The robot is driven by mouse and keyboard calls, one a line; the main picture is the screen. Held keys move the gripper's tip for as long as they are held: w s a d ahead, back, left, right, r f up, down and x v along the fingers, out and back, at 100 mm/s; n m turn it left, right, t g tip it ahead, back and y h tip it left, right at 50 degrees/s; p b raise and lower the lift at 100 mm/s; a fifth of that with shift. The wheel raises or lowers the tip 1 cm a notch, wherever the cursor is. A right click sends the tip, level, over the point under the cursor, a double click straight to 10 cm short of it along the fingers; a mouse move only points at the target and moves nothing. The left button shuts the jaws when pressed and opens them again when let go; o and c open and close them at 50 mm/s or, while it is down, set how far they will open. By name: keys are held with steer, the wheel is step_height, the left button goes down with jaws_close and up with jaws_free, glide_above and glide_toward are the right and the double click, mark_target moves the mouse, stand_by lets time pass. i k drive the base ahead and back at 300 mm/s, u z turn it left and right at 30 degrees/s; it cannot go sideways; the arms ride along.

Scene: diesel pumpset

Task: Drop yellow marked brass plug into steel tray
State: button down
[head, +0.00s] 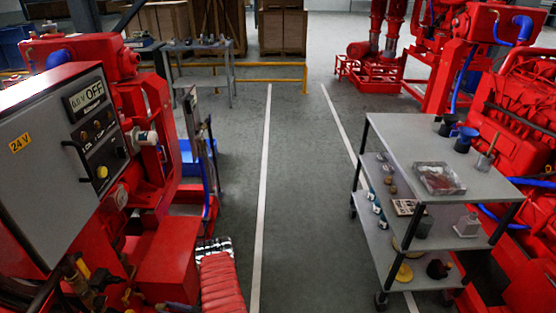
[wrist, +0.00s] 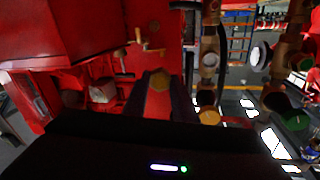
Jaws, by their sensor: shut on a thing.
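My gripper (wrist: 160,88) shows in the wrist view, its two dark fingers shut on a small brass, yellowish, roughly six-sided piece that looks like the yellow marked brass plug (wrist: 159,80). Red engine parts fill the view behind it. In the head view I cannot make out the gripper or the plug. A shallow silvery tray (head: 438,178) with reddish-brown contents lies on the top shelf of the grey cart at the right; it looks like the steel tray. The tray does not show in the wrist view.
Brass fittings stand right of my gripper, one with a yellow disc (wrist: 209,117), one with a green disc (wrist: 296,122). The grey cart (head: 400,135) carries dark cups and small parts. A control box (head: 65,150) stands left. The middle aisle floor (head: 300,200) is clear.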

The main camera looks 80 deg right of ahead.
mark_target(431, 179)
steer(key=i, duration=0.2)
steer(key=z, duration=2.9)
steer(key=i, duration=0.15)
steer(key=z, duration=1.05)
